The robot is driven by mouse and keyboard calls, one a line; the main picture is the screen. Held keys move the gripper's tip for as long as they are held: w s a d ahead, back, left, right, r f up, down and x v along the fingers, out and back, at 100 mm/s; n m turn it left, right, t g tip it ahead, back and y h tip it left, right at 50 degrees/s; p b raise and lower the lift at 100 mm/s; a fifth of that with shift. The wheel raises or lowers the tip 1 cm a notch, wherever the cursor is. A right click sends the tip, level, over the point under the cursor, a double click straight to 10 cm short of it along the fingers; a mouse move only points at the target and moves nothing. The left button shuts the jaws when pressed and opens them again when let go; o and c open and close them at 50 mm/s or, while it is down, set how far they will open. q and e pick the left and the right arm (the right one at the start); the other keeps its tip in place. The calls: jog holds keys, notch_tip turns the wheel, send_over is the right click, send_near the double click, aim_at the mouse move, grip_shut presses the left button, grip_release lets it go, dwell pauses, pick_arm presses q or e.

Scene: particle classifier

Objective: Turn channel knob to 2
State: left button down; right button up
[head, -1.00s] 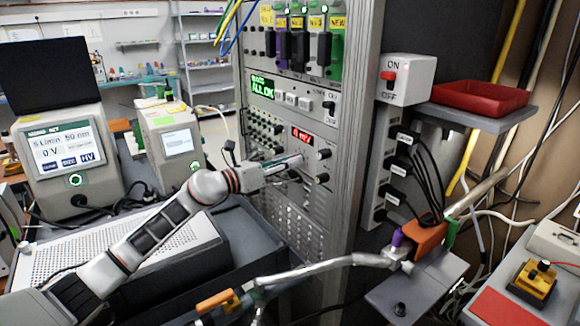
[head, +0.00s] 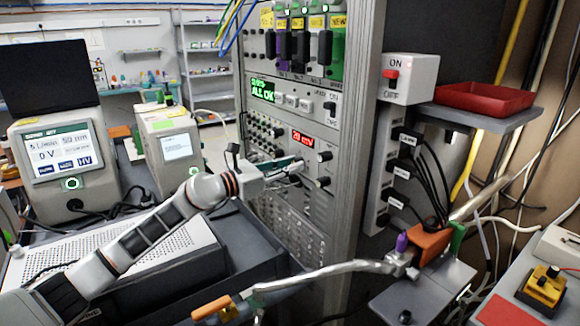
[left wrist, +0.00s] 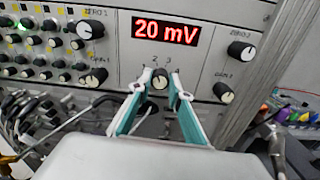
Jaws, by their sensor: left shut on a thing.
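The channel knob (left wrist: 159,80) is a small round dial on the grey panel, with marks 1, 2 and 3 above it. My left gripper (left wrist: 160,86) has its two white-and-teal fingers shut on the knob's sides. The knob's face shows between the fingertips, but I cannot tell surely which number it points to. The red display (left wrist: 166,31) above reads 20 mV. In the head view my left gripper (head: 296,165) reaches the rack panel from the left and covers the knob. My right gripper is not in view.
Neighbouring knobs are close: Zero 2 (left wrist: 241,50) and Gain 2 (left wrist: 223,92) to the right, Zero 1 (left wrist: 84,29) and Gain 1 (left wrist: 96,77) to the left. A black box (head: 230,255) stands below my left arm. A red tray (head: 484,97) is at the right.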

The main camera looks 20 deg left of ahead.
pick_arm(q)
jog(key=c, duration=1.8)
grip_release()
jog(key=shift+c, duration=0.2)
jog(key=v, duration=1.2)
